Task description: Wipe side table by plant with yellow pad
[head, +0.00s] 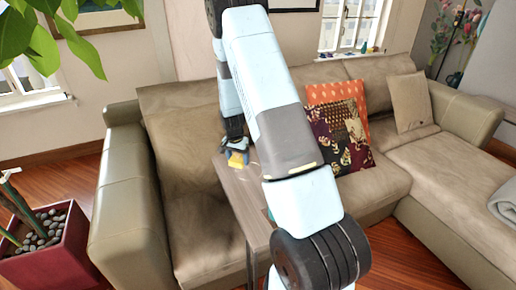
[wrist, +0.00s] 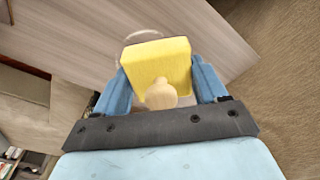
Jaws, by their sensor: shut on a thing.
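The yellow pad (wrist: 157,62) has a pale rounded knob (wrist: 161,95) on its near side. My gripper (wrist: 160,85) is shut on the pad, with a blue finger on each side of it. In the head view the pad (head: 237,159) shows as a small yellow patch at my gripper (head: 234,150), over the far end of the side table. The side table (head: 238,192) has a wood-grain top, and its top also shows in the wrist view (wrist: 90,40). A pale ring outline shows behind the pad. I cannot tell whether the pad touches the tabletop.
A beige sofa (head: 180,125) stands behind and around the table. A patterned cushion (head: 330,135) lies on it. The plant's dark red pot (head: 45,250) with pebbles stands at the left. My arm hides much of the table's right part.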

